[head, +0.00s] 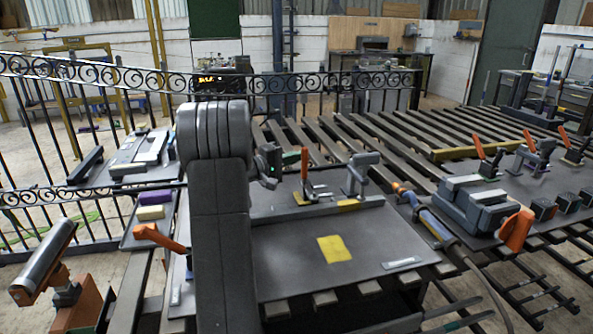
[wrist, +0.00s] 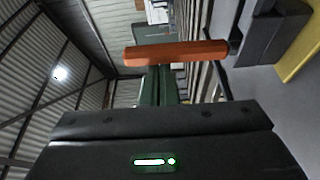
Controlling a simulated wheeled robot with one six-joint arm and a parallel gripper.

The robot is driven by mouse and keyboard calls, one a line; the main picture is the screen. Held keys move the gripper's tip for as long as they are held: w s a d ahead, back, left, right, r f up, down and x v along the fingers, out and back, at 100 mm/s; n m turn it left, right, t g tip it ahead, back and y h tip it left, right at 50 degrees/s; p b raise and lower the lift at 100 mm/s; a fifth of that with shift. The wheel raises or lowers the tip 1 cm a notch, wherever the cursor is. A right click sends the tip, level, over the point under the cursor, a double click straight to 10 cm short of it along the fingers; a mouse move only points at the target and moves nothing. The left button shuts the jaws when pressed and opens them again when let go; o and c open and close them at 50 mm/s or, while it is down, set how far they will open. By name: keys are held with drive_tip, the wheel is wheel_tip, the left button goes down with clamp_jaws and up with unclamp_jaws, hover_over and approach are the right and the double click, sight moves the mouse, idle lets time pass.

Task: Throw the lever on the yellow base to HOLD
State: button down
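An upright orange lever handle (head: 305,164) rises from a small metal clamp on the middle bench. A grey clamp (head: 357,176) stands right of it, with a yellow patch (head: 349,203) at its foot. In the wrist view the orange handle (wrist: 175,53) lies across the upper middle, with a yellow surface (wrist: 300,52) at the right edge beyond a grey bracket. My gripper (head: 284,160) is just left of the handle, apparently close; contact cannot be told. Its fingers are too unclear to show whether they are open. No HOLD marking is legible.
More orange-handled levers (head: 480,145) stand on the right bench near a grey vise (head: 480,203). A yellow square (head: 334,249) lies on the bench front, which is otherwise mostly clear. An iron railing (head: 330,82) runs behind. My arm blocks the bench's left part.

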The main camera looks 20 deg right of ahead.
drive_tip(key=shift+s+b, duration=1.1)
drive_tip(key=shift+b, duration=0.8)
wheel_tip(320, 180, up, 10)
drive_tip(key=p, duration=0.1)
drive_tip(key=shift+f, duration=0.1)
wheel_tip(320, 180, down, 10)
drive_tip(key=shift+r+b, duration=0.15)
drive_tip(key=shift+b, duration=0.4)
drive_tip(key=shift+w, duration=0.1)
